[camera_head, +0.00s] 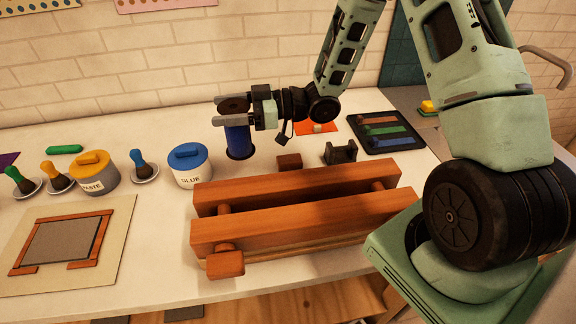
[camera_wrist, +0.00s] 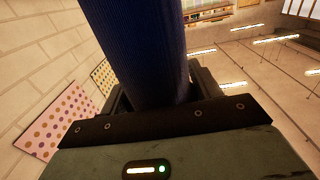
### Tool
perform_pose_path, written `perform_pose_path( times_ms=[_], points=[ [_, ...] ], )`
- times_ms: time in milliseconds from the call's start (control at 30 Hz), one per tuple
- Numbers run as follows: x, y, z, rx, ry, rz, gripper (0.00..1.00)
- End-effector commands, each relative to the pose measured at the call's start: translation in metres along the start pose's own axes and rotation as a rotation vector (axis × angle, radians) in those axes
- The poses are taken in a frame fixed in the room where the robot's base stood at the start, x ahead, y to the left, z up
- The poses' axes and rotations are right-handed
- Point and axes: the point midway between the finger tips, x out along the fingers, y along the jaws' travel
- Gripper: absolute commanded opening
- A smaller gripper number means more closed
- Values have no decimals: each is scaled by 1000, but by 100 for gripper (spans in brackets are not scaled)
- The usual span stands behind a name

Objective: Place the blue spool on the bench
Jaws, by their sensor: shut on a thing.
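The blue spool (camera_head: 238,139) stands upright at the back of the white bench (camera_head: 157,240), behind the wooden press and to the right of the glue pot. Its lower end is at the bench surface, but I cannot tell whether it touches. My gripper (camera_head: 234,107) is shut on the spool near its dark top end, coming in from the right. In the wrist view the blue spool (camera_wrist: 145,50) fills the space between the fingers, and its ribbed side runs up out of the picture.
The wooden press (camera_head: 300,220) lies in front. The glue pot (camera_head: 190,168) is close on the left, with a paste pot (camera_head: 94,175) and brushes beyond. A small wooden block (camera_head: 289,161), a dark holder (camera_head: 340,152) and a black tray (camera_head: 364,146) are to the right. The brick wall is behind.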

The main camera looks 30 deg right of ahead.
Motion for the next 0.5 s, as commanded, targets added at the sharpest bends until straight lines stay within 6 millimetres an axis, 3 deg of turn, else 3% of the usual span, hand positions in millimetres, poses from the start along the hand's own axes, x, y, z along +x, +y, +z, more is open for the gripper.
perform_pose_path(
  times_ms=[500],
  points=[
    [-1,-5,57,1,2,-32,23]
  ],
)
